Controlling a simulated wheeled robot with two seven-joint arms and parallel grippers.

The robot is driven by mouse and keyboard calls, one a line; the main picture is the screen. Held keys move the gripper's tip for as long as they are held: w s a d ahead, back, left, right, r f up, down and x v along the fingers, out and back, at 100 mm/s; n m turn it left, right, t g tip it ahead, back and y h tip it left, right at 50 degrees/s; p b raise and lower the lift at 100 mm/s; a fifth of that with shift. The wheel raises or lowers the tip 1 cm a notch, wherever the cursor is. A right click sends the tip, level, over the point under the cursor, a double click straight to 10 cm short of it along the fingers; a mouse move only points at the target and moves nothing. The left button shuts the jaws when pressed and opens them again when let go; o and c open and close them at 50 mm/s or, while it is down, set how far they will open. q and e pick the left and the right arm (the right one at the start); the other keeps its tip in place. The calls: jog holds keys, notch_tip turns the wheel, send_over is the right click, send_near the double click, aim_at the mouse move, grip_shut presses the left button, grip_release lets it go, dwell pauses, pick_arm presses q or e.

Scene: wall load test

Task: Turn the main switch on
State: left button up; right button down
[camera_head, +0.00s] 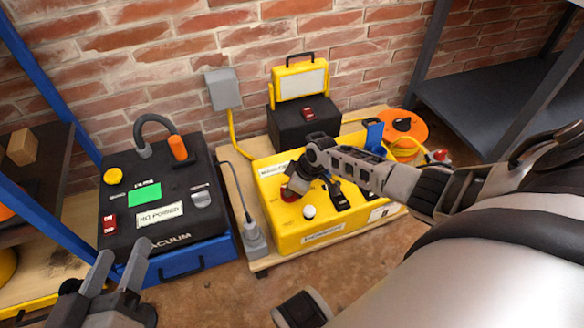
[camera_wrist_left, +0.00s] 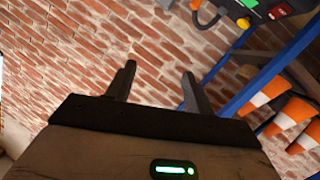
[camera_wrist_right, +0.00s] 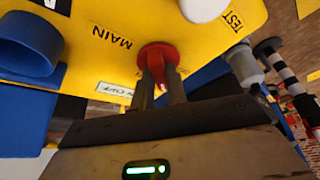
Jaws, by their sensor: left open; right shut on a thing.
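The main switch is a red rotary knob (camera_wrist_right: 156,54) on the yellow panel box (camera_head: 290,232), next to the printed word MAIN. My right gripper (camera_wrist_right: 160,84) is shut on this knob, a finger on each side. In the head view my right arm reaches over the box from the right, and its gripper mostly hides the knob. A white label by the knob is partly covered by a finger; it seems to end in OFF. My left gripper (camera_head: 120,262) is open and empty at the lower left, in front of the blue-and-black vacuum (camera_head: 185,270).
The vacuum's sign (camera_head: 160,215) reads NO POWER. A white button (camera_head: 309,211) and black switches are on the yellow box. A work lamp (camera_head: 300,80) stands behind it, an orange cable reel (camera_head: 402,126) to the right. A blue post (camera_head: 45,85) stands left, dark shelving (camera_head: 480,100) right.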

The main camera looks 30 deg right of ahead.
jog(key=m+p, duration=0.1)
jog(key=m+h+p, duration=0.1)
jog(key=m+p, duration=0.1)
jog(key=shift+s+a+r+m, duration=0.15)
jog(key=shift+r+m, duration=0.1)
jog(key=shift+m, duration=0.15)
jog(key=m+p, duration=0.1)
jog(key=m+h+p, duration=0.1)
jog(key=m, duration=0.1)
jog(key=shift+a+f+t+h+p, duration=0.1)
jog(key=shift+f+t+h+p, duration=0.05)
jog(key=shift+t+h+p, duration=0.15)
pick_arm(q)
jog(key=shift+s+a+f+m+g+y+p, duration=0.1)
jog(key=shift+a+f+m+g+y+p, duration=0.1)
jog(key=shift+a+f+g+y, duration=0.3)
jog(key=shift+s+a+f+m+g+y+p, duration=0.1)
jog(key=shift+a+f+m+g+y+p, duration=0.15)
jog(key=shift+f+g, duration=0.35)
jog(key=shift+s+a+f+m+g+y+p, duration=0.15)
jog(key=shift+a+f+g+y, duration=0.25)
jog(key=shift+f, duration=0.3)
pick_arm(e)
jog(key=shift+f+m+h, duration=0.1)
jog(key=shift+m+h, duration=0.4)
jog(key=shift+m, duration=0.9)
pick_arm(q)
jog(key=shift+w, duration=0.1)
